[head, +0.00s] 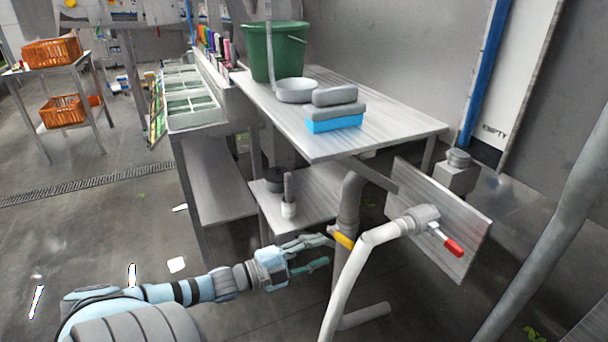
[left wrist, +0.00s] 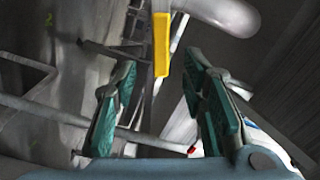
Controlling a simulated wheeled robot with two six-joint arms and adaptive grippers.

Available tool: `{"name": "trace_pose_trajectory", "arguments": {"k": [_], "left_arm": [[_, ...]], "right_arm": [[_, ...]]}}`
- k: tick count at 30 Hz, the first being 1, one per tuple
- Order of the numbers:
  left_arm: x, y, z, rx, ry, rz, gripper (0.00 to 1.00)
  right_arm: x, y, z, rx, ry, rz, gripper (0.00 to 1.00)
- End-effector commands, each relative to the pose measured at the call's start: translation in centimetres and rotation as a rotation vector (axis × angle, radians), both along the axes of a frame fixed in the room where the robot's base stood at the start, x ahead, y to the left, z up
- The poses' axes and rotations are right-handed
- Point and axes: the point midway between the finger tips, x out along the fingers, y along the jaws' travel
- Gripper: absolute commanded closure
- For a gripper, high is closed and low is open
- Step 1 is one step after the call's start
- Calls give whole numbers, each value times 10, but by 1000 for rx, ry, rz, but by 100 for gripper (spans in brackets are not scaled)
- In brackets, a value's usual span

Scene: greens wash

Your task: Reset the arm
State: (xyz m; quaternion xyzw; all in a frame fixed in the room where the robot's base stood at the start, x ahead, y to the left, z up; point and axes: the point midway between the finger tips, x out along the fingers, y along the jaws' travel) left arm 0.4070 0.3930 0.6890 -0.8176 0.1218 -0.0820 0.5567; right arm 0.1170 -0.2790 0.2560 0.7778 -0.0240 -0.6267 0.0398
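My left arm comes in from the lower left in the head view. My left gripper (head: 328,252) is open, with its fingers apart and nothing between them. It is just left of a yellow valve handle (head: 341,237) on a grey vertical pipe (head: 349,205). In the left wrist view the open green-padded fingers (left wrist: 162,95) frame the yellow handle (left wrist: 161,45), which is beyond the tips at the upper middle. I cannot tell whether a fingertip touches it. My right gripper is not in view.
A white hose (head: 348,280) and a red-handled valve (head: 449,245) stand right of the gripper. Above is a metal table (head: 400,125) with a green bucket (head: 275,52), a grey bowl (head: 296,90) and a blue-and-grey stack (head: 335,122). Floor (head: 60,220) at left is mostly clear.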

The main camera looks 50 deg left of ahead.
Motion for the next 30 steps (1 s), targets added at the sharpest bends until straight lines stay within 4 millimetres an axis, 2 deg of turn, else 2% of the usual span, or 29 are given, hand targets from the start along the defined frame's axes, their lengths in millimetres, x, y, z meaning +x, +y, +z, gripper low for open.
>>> {"name": "trace_pose_trajectory", "arguments": {"k": [3,7,26,29,30], "left_arm": [[-25,7,-2,3,7,-3,62],[-38,11,-1,1,3,-1,62],[-40,13,-2,-32,18,6,62],[-43,28,-37,-91,183,50,62],[-50,43,-60,-100,271,97,62]], "right_arm": [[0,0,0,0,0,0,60],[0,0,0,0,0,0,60],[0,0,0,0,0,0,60],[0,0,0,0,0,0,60],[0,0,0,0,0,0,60]]}}
